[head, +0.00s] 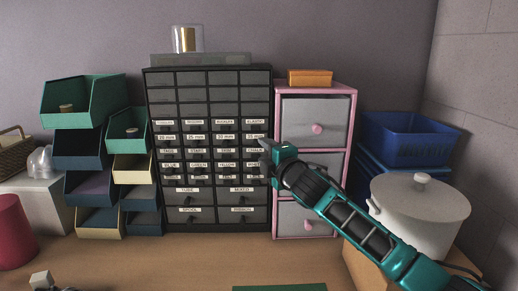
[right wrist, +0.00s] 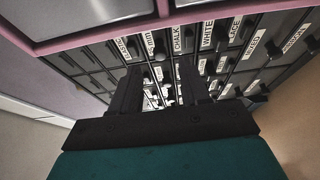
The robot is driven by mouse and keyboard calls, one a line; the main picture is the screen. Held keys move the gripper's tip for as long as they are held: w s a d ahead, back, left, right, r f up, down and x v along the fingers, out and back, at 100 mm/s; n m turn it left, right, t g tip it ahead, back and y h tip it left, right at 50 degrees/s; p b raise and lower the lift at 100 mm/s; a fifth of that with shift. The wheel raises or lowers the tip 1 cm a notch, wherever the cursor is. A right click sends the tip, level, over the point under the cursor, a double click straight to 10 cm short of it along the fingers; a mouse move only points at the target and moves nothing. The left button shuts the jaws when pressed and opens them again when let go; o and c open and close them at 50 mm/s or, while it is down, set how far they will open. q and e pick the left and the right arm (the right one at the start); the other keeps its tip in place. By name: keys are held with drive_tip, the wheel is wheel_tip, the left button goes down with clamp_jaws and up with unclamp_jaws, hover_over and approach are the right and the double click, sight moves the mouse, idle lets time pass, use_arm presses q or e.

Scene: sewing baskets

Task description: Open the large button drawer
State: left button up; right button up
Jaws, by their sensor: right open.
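A black cabinet of small labelled drawers (head: 208,182) stands on the table against the wall. In the right wrist view, a label that looks like LARGE marks a drawer (right wrist: 236,32) between the WHITE and MIXED labels. In the head view this matches the lowest small drawer of the right column (head: 255,183), which looks shut. My right gripper (head: 267,152) is open and empty at the cabinet's right edge, near the CHALK and WHITE rows. In the right wrist view its two fingers (right wrist: 160,85) point at the drawer fronts. My left gripper is not in view.
A pink-framed unit (head: 353,120) with grey drawers and pink knobs stands directly right of the cabinet, behind my right arm. A white pot (head: 420,205) and a blue bin (head: 405,140) are farther right. Green and blue bins (head: 85,105) stand left. The table front (head: 180,255) is mostly clear.

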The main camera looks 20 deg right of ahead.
sight(257, 145)
drive_tip(key=shift+w+a, duration=0.15)
drive_tip(key=shift+w, duration=1)
drive_tip(key=shift+w+a, duration=0.1)
drive_tip(key=shift+w, duration=1.05)
drive_tip(key=shift+c, duration=0.4)
clamp_jaws()
